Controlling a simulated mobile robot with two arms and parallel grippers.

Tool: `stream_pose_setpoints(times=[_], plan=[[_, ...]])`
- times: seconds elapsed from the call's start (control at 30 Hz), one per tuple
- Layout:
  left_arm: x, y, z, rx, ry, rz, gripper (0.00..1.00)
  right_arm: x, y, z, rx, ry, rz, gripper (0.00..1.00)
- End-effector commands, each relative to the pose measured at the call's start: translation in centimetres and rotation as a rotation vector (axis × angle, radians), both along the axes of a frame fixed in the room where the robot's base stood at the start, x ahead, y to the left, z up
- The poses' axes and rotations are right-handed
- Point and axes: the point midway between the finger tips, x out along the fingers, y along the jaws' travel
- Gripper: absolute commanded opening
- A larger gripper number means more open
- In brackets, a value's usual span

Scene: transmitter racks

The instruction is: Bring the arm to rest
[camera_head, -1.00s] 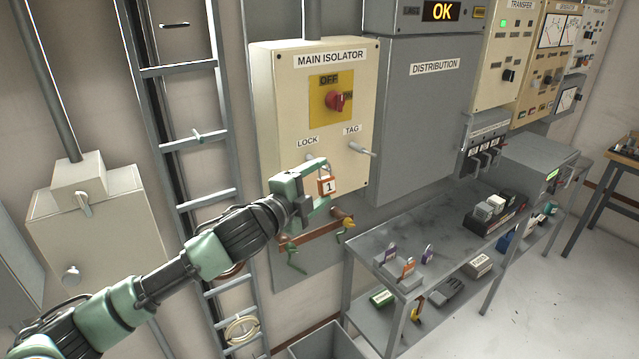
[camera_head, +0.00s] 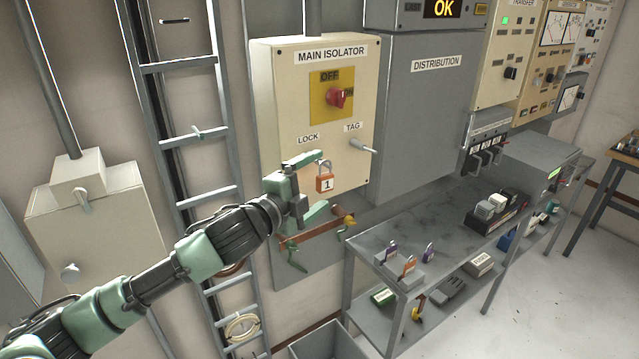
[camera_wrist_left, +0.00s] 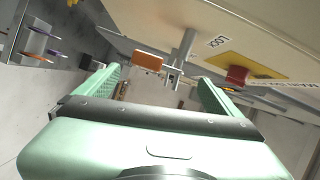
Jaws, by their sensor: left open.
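My left gripper (camera_head: 312,183) is open in front of the main isolator box (camera_head: 289,75), with one finger above and one below. An orange padlock (camera_head: 325,184) marked 1 hangs by its shackle under the LOCK label, just beyond the open fingers. In the left wrist view the padlock (camera_wrist_left: 147,61) shows beside a metal hasp (camera_wrist_left: 178,63), ahead of and between the spread fingers (camera_wrist_left: 158,78). The fingers look clear of it. The red isolator switch (camera_head: 335,99) sits on a yellow plate. My right gripper is not in view.
A grey bench (camera_head: 364,269) with several small padlocks stands to the right. A bracket with hanging green clamps (camera_head: 296,256) is just below my gripper. A ladder (camera_head: 207,196) stands on the left, and a grey bin (camera_head: 330,340) is on the floor.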

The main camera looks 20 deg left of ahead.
Motion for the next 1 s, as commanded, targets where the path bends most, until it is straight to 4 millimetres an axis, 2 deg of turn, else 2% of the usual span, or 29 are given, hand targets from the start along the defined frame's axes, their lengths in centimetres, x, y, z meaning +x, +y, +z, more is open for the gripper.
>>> stream_pose_setpoints(times=[0.1, 0.3, 0.57, 0.67, 0.77, 0.87, 0.9, 1.0], plan=[[-2.2, 0.7, -0.4, 0.003, 0.001, -0.001, 0.96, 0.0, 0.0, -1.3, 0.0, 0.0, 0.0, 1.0], [-5.0, 1.4, 0.0, 0.004, 0.0, -0.001, 0.96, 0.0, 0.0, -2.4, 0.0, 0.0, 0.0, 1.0], [-6.0, 1.4, -0.1, -0.011, 0.013, 0.001, 0.96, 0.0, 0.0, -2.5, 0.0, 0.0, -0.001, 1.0], [-6.8, 0.5, -2.8, -0.071, 0.079, 0.019, 0.96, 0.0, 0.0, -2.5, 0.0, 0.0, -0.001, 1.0], [-8.8, -0.9, -8.0, -0.2, 0.22, 0.075, 0.96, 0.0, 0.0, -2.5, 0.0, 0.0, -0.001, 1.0], [-12.5, -1.8, -14.5, -0.365, 0.413, 0.187, 0.96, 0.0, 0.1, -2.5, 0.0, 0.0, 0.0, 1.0], [-14.4, -2.0, -16.9, -0.43, 0.492, 0.243, 0.96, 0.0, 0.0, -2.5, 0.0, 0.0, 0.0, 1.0], [-19.3, -2.0, -22.2, -0.573, 0.677, 0.396, 0.96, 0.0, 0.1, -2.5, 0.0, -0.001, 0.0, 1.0]])
